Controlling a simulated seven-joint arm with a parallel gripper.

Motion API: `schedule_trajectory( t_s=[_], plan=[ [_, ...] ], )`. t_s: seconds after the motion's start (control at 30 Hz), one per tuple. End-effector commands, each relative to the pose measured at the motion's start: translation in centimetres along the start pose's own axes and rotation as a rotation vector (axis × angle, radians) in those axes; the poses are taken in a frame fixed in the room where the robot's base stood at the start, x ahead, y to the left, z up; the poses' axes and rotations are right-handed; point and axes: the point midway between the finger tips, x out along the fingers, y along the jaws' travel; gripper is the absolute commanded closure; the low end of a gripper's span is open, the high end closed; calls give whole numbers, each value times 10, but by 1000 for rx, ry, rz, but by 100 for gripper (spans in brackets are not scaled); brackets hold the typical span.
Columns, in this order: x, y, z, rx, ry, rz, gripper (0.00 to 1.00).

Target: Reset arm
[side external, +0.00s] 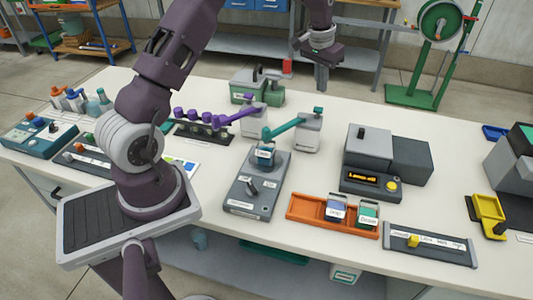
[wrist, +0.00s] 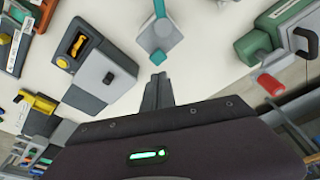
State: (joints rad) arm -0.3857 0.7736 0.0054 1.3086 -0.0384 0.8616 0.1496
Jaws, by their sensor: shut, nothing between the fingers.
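My gripper (side external: 321,80) hangs at the back of the white bench (side external: 310,175), high in the side external view, with its fingers pointing down. The fingers are closed together with nothing between them. In the wrist view my gripper (wrist: 157,84) shows as a narrow dark pair of fingers below a grey and teal-handled dispenser (wrist: 156,42). It appears clear of everything around it. My arm spans the upper left and middle of the side external view and hides part of the bench.
A green pump unit (side external: 245,85) and teal-handled dispenser (side external: 307,135) stand near the back. A dark box with a lit display (side external: 370,180), an orange tray (side external: 300,207) with two labelled containers, and a slider panel (side external: 430,247) occupy the right. Bare bench lies between them.

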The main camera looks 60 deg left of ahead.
Motion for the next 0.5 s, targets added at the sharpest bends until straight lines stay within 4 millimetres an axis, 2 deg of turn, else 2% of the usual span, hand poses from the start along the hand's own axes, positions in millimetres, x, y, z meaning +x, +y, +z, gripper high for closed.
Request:
schedule_trajectory(
  t_s=[0.13, 0.43, 0.5],
  plan=[
    [-14, 0, -3, 1, 2, 0, 100],
    [-17, 1, -3, 1, 1, 0, 100],
    [-33, 8, 2, 10, 13, 1, 100]
  ],
)
